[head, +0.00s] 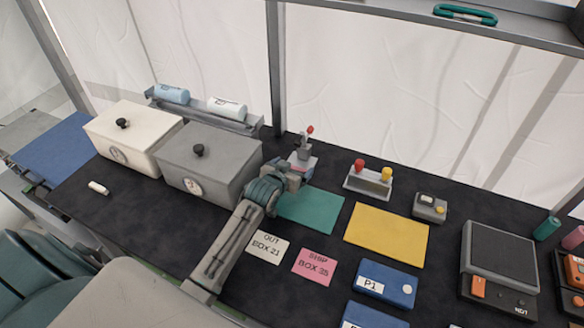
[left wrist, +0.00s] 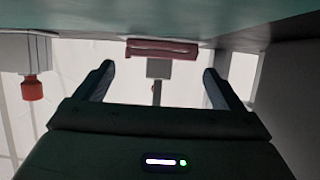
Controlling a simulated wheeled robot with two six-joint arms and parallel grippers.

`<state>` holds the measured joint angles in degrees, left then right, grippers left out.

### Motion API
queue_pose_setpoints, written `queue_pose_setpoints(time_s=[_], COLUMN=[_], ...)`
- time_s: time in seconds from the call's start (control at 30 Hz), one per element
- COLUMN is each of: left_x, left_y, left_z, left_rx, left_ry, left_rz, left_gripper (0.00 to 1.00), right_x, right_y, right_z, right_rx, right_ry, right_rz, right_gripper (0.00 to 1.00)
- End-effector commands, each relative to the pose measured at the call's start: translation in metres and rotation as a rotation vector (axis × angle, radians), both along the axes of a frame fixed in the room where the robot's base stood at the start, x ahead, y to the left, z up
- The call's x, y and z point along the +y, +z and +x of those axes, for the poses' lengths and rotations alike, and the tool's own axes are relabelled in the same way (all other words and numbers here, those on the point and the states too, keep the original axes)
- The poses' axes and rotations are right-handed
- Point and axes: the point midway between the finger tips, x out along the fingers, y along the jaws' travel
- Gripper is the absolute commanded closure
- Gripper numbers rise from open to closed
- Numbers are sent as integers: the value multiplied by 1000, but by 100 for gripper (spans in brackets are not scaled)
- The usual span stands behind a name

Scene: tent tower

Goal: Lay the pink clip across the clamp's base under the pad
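The clamp (head: 305,152) stands at the back of the table, a grey tool with a red-tipped handle. In the left wrist view, which looks upside down, the pink clip (left wrist: 162,49) lies crosswise at the clamp's base, with a grey block of the clamp (left wrist: 158,68) against its middle. I cannot tell for sure whether the clip is under the pad. My left gripper (head: 298,172) is just in front of the clamp. In the left wrist view its two fingers (left wrist: 158,72) are wide apart, with nothing between them. My right gripper is not in view.
A grey lidded box (head: 205,165) stands close left of my left arm. A stand with red and yellow knobs (head: 368,181) is right of the clamp. A teal mat (head: 312,210) and a yellow mat (head: 387,235) lie flat in front.

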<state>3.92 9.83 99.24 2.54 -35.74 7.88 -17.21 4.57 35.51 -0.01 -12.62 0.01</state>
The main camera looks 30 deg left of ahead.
Motion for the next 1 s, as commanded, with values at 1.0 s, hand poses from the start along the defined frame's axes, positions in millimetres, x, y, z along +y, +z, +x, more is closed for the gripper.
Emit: queue_pose_setpoints(time_s=[1.0], left_x=[-6], left_y=[56], left_z=[-110], left_rx=[2], left_ry=[0], left_rz=[0], left_gripper=[10], right_x=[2], right_y=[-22], right_z=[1], right_rx=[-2], right_ry=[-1], right_rz=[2], right_gripper=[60])
